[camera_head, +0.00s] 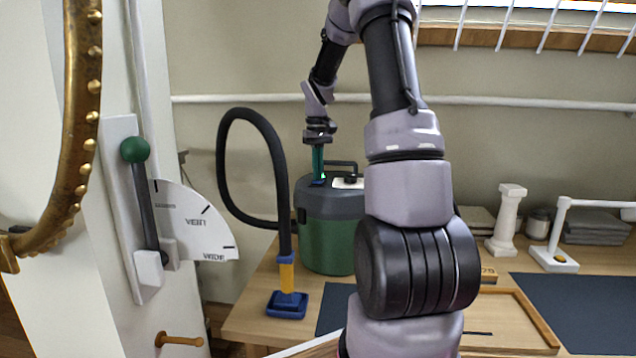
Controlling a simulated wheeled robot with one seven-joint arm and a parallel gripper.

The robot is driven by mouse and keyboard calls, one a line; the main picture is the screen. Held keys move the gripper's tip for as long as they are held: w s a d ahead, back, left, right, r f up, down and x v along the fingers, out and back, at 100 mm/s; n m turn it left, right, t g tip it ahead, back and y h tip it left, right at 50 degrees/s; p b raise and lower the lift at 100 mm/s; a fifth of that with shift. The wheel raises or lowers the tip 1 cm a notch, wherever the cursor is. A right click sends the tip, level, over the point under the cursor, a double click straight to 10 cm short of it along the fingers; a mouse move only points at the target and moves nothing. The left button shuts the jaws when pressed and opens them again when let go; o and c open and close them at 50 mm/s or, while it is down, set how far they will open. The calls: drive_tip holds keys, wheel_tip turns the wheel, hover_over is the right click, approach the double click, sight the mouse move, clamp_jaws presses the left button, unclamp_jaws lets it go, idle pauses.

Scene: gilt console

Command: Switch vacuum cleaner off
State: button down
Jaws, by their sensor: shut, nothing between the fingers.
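The vacuum cleaner (324,240) is a green canister with a dark grey lid. It stands on the wooden table, its right side hidden behind my arm. A black handle (342,164) rises from the lid, and a pale plate with a small dark part (349,182) sits beside it. A black hose (225,160) loops left to a yellow and blue nozzle (287,300). My gripper (318,180) is shut and empty, its teal fingers pointing down at the lid, left of the handle. I cannot tell whether the tips touch the lid. The switch position is too small to read.
A wall lever with a green knob (135,150) and a marked dial (195,222) stand at the left, near a gilt frame (80,100). A white column (507,220), a white stand (555,258) and a dark mat (585,305) are at the right.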

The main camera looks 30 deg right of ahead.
drive_tip(key=shift+f, duration=0.25)
drive_tip(key=shift+r, duration=3.55)
drive_tip(key=s+a+r+m+t, duration=0.1)
drive_tip(key=s+a+r+t, duration=0.2)
drive_tip(key=s+a+r, duration=0.75)
drive_tip(key=s+a+f+m+t+y, duration=0.1)
drive_tip(key=s+a+t, duration=0.1)
drive_tip(key=s, duration=0.6)
drive_tip(key=s+a+m+t+y, duration=0.1)
drive_tip(key=s+a+t, duration=0.1)
drive_tip(key=s, duration=0.6)
drive_tip(key=shift+s+a+f, duration=0.25)
drive_tip(key=shift+a+f, duration=0.1)
drive_tip(key=shift+a, duration=0.1)
